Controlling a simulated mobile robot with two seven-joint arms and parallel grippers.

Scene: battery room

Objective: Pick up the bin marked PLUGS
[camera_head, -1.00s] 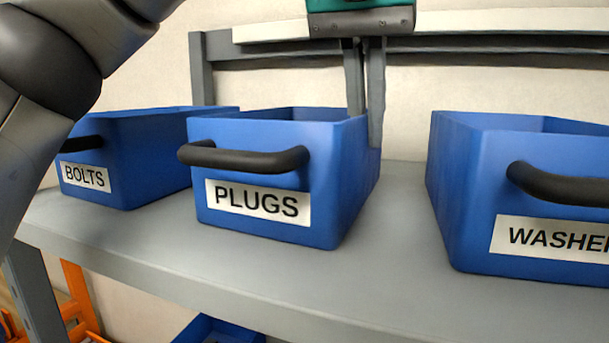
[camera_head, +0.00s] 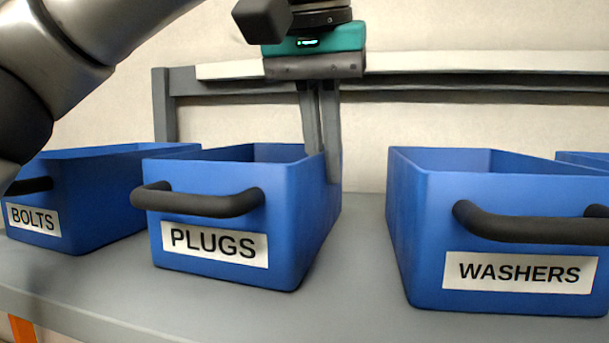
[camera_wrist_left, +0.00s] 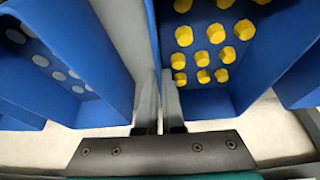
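The blue PLUGS bin (camera_head: 310,235) stands on a grey shelf, its black handle and white label facing me. In the left wrist view its inside (camera_wrist_left: 195,105) holds several yellow plugs. My left gripper (camera_head: 322,165) reaches down from above at the bin's right side wall. One finger is inside the bin and the other outside, close together with the wall between them. The left wrist view also shows the gripper (camera_wrist_left: 160,90) closed on that wall. The inner fingertip is hidden behind the rim in the head view. My right gripper is not in view.
The blue WASHERS bin (camera_head: 430,190) stands to the right, with a gap of bare shelf (camera_head: 355,260) between. The BOLTS bin (camera_head: 95,200) stands close on the left. A grey rail (camera_head: 450,85) runs along the wall behind. Another blue bin (camera_head: 585,158) shows at the far right.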

